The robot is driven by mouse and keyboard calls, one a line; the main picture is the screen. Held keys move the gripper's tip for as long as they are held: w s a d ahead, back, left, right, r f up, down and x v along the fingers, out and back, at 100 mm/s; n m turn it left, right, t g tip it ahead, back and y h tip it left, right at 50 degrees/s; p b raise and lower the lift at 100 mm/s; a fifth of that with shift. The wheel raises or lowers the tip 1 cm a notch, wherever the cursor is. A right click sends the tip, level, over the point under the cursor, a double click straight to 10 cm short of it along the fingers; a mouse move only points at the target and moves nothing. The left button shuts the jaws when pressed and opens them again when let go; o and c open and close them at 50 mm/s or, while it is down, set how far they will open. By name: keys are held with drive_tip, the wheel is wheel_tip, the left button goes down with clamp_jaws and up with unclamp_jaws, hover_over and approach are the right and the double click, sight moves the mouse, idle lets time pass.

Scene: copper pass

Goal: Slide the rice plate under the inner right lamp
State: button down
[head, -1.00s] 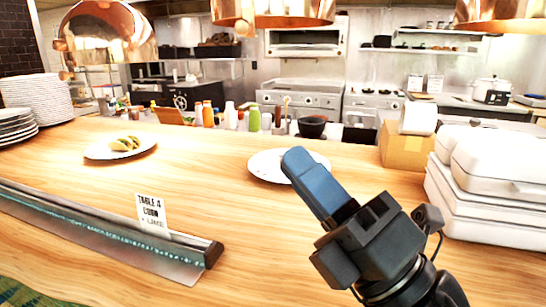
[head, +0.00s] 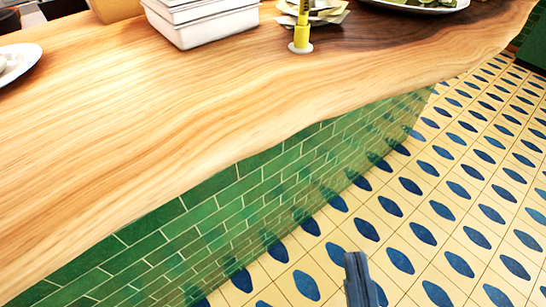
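A white plate (head: 14,72) is cut off by the left edge of the head view; something pale lies on it, but I cannot tell if it is rice. No lamp is in view. My gripper (head: 357,262) shows only as a dark blue-grey finger end at the bottom, over the floor and apart from the counter. Its opening and anything held are not visible.
White stacked boxes (head: 205,25) stand at the counter's back. A yellow spike-like holder (head: 301,38) with papers (head: 325,14) stands right of them. The wooden counter (head: 130,130) is clear in front. Below are a green tiled wall (head: 200,215) and patterned floor (head: 450,215).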

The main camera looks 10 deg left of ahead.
drive_tip(key=s+d+f+m+g+h+b, duration=0.1)
drive_tip(key=s+d+f+m+g+h, duration=0.1)
drive_tip(key=s+d+f, duration=0.3)
drive_tip(key=s+d+f+m+g+h+b, duration=0.2)
drive_tip(key=s+d+f+m+g+h, duration=0.1)
drive_tip(key=s+d, duration=0.7)
wheel_tip(320, 180, down, 2)
drive_tip(key=shift+s+d+f+m+g+h+b, duration=0.1)
drive_tip(key=shift+s+d+m+g+h+b, duration=0.15)
drive_tip(key=shift+s+g+h, duration=0.6)
drive_tip(key=c, duration=1.9)
unclamp_jaws()
drive_tip(key=shift+s+t, duration=0.15)
drive_tip(key=shift+t, duration=0.1)
